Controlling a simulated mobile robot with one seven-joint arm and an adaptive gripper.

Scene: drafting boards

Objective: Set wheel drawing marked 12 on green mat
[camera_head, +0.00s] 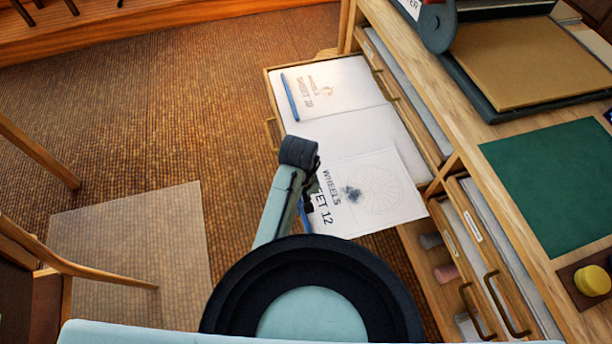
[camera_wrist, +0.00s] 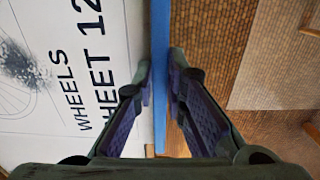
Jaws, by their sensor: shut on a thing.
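The wheel drawing marked "WHEELS SHEET 12" (camera_head: 385,190) is a white sheet with a faint spoked wheel, a dark smudge and a blue strip along one edge. My gripper (camera_head: 309,203) is shut on the blue strip at its left edge. In the wrist view the blue strip (camera_wrist: 160,50) stands between the two fingers of my gripper (camera_wrist: 160,80), with the sheet (camera_wrist: 110,45) to the left. The sheet appears over the open drawer's near end; its height is unclear. The green mat (camera_head: 560,190) lies bare on the wooden desk top at right.
The open drawer (camera_head: 270,100) holds another drawing, "WHEELS SHEET 20" (camera_head: 345,85), with a blue strip (camera_head: 289,97). On the desk are a brown board (camera_head: 530,60) and a yellow round object (camera_head: 592,280) beside the mat. A wooden chair (camera_head: 90,265) stands at left.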

